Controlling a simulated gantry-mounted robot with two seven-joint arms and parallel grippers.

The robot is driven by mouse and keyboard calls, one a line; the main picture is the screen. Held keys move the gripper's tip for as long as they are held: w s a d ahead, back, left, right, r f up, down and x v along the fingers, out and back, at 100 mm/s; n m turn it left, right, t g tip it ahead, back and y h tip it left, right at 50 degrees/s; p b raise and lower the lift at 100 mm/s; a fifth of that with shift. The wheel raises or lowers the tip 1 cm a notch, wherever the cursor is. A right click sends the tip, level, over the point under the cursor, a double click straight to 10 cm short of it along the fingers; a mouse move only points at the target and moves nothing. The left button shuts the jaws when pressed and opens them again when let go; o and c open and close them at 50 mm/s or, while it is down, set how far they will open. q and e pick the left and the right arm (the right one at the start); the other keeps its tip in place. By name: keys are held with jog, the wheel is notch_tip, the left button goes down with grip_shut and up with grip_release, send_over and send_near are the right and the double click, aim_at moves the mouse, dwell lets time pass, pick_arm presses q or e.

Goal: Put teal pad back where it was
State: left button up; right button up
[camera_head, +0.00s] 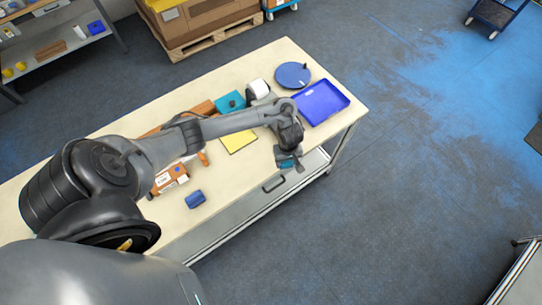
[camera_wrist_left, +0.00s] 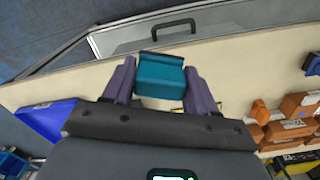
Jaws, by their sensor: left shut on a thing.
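My left gripper (camera_head: 287,157) is shut on a thick, block-shaped teal pad (camera_wrist_left: 162,76). The pad sits between both fingers in the left wrist view, and a small part of it shows below the wrist in the head view. The gripper holds it near the table's front edge, right of the yellow pad (camera_head: 239,139); its height above the table is hard to tell. Another flat teal item (camera_head: 229,103) with a dark piece on it lies farther back on the table, partly beside my arm. My right gripper is not in view.
A blue tray (camera_head: 322,101) and a round blue dish (camera_head: 293,75) stand at the table's right end. A blue cylinder (camera_head: 195,199) and an orange-brown box (camera_head: 169,178) lie on the left. A drawer handle (camera_wrist_left: 173,30) shows at the table's front.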

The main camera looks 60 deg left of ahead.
pick_arm(q)
jog(key=shift+s+a+f, duration=0.1)
jog(key=shift+s+f, duration=0.4)
jog(key=s+a+f+b, duration=0.2)
jog(key=a+f+b, duration=0.2)
jog(key=a, duration=0.1)
jog(key=b, duration=0.2)
send_over(263, 161)
jog(key=shift+w+d+f, duration=0.1)
jog(key=shift+d+f, duration=0.05)
jog(key=shift+f, duration=0.5)
jog(key=shift+w+d+f, duration=0.1)
jog(key=shift+f, duration=0.5)
jog(key=shift+s+a+f, duration=0.15)
jog(key=shift+a+f, duration=0.05)
jog(key=shift+a, duration=0.15)
notch_tip(263, 161, down, 4)
jog(key=shift+r+b, duration=0.25)
jog(key=shift+b, duration=0.2)
jog(key=shift+f, duration=0.25)
jog(key=shift+f, duration=0.15)
jog(key=o, duration=1.1)
